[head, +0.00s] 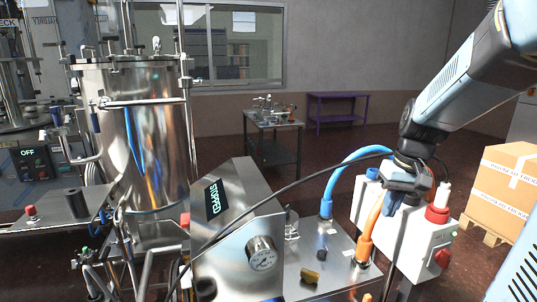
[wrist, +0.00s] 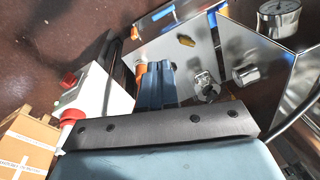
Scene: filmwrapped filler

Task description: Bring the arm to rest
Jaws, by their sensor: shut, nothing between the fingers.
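My arm reaches in from the upper right in the head view. My gripper (head: 390,208) points down, its blue fingers in front of the white control box and beside the orange hose. In the wrist view my gripper (wrist: 156,70) shows as blue fingers close together, with nothing visible between them. The steel machine top lies beyond the fingertips. Whether the fingers touch anything below cannot be told.
A steel panel reading STOPPED (head: 214,198) and a pressure gauge (head: 262,253) stand left of my gripper. Blue hose (head: 328,195) and orange hose (head: 368,232) rise close by. The white box (head: 432,243) has a red plug. Cardboard boxes (head: 500,180) stand right; a steel tank (head: 140,130) left.

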